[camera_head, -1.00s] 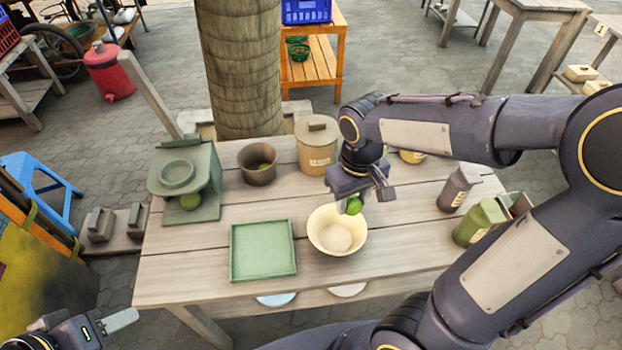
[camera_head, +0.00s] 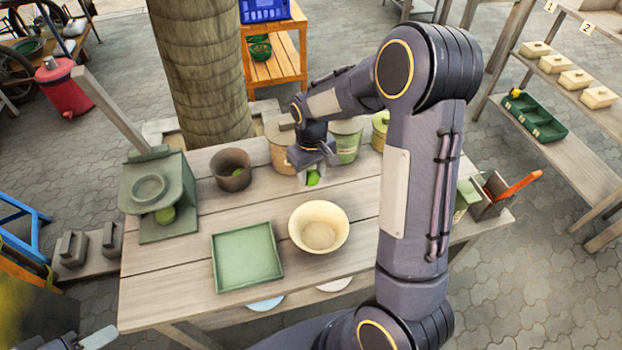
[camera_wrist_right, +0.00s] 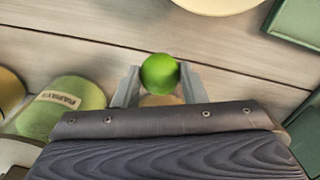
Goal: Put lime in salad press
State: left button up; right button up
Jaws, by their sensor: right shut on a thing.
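A green lime (camera_head: 313,178) is held between the fingers of my right gripper (camera_head: 314,172), above the back part of the table behind the cream bowl. In the right wrist view the lime (camera_wrist_right: 159,74) sits between the two fingertips (camera_wrist_right: 158,80). The grey-green press (camera_head: 152,190) stands at the table's left end, with a long raised lever and a round cup on top.
A cream bowl (camera_head: 334,240) and a green square tray (camera_head: 276,279) stand on the table's front part. A brown pot (camera_head: 232,178) stands between press and my right gripper. Lidded canisters (camera_head: 346,146) stand behind the gripper. The board between pot and tray is clear.

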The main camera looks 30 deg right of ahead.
aim_at(311, 181)
jog(key=shift+w+f, duration=0.2)
jog(key=shift+f, duration=1.65)
jog(key=shift+f, duration=0.2)
jog(key=o, duration=1)
jog(key=shift+c, duration=0.2)
